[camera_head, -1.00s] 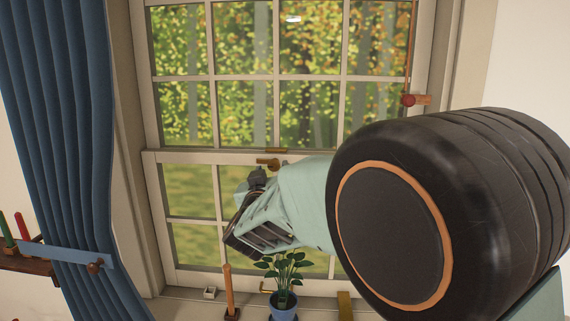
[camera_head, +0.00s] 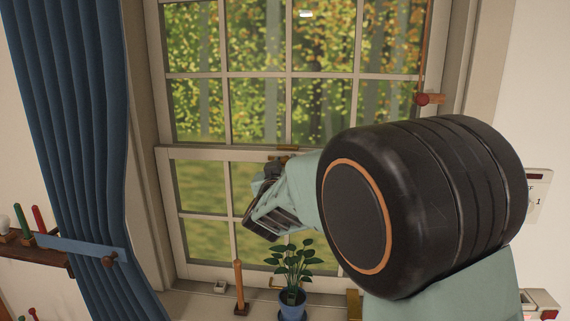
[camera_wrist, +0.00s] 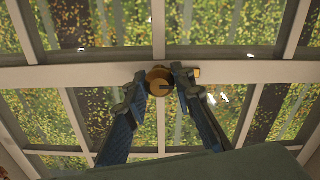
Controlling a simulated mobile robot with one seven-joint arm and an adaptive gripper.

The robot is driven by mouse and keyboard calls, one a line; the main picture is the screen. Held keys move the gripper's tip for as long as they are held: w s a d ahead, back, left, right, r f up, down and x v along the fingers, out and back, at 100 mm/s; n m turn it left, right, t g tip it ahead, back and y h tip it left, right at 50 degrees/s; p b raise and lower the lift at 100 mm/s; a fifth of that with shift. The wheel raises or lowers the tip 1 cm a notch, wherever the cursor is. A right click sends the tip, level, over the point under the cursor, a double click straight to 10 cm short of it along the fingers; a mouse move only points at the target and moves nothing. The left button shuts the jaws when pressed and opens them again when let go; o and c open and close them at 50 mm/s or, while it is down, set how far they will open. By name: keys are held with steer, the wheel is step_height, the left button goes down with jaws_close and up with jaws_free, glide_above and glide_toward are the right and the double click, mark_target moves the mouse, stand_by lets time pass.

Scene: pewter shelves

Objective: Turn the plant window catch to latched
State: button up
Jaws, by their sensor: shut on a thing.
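The window catch (camera_wrist: 160,88) is a small round brass-coloured piece on the window's horizontal meeting rail, seen in the middle of the wrist view. My gripper (camera_wrist: 158,76) has one dark finger on each side of it and is shut on it. A short brass part shows just right of the right fingertip. In the head view my gripper (camera_head: 266,178) is at the rail, and the catch is mostly hidden behind it. A brass plate (camera_head: 288,148) shows on the rail just above. Whether the catch is latched cannot be told.
A potted plant (camera_head: 292,300) stands on the sill below my gripper, with an orange upright stick (camera_head: 239,285) to its left. A blue curtain (camera_head: 75,130) hangs at the left beside a small shelf (camera_head: 35,257). A red knob on a cord (camera_head: 424,99) is at the upper right.

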steer(key=shift+f+m+b, duration=0.1)
steer(key=shift+m+b, duration=0.3)
steer(key=shift+b, duration=0.1)
jaws_close()
steer(key=shift+f+m+b, duration=0.1)
steer(key=shift+m+b, duration=0.9)
steer(key=shift+b, duration=0.1)
steer(key=m+b, duration=0.4)
steer(key=m, duration=0.1)
steer(key=shift+d+b, duration=0.1)
steer(key=shift+b, duration=0.2)
steer(key=m+b, duration=0.4)
steer(key=m, duration=0.1)
steer(key=shift+m, duration=0.4)
steer(key=shift+m+b, duration=1.1)
steer(key=shift+m, duration=0.9)
steer(key=shift+r, duration=0.2)
steer(key=o, duration=1)
jaws_free()
steer(key=shift+s, duration=0.1)
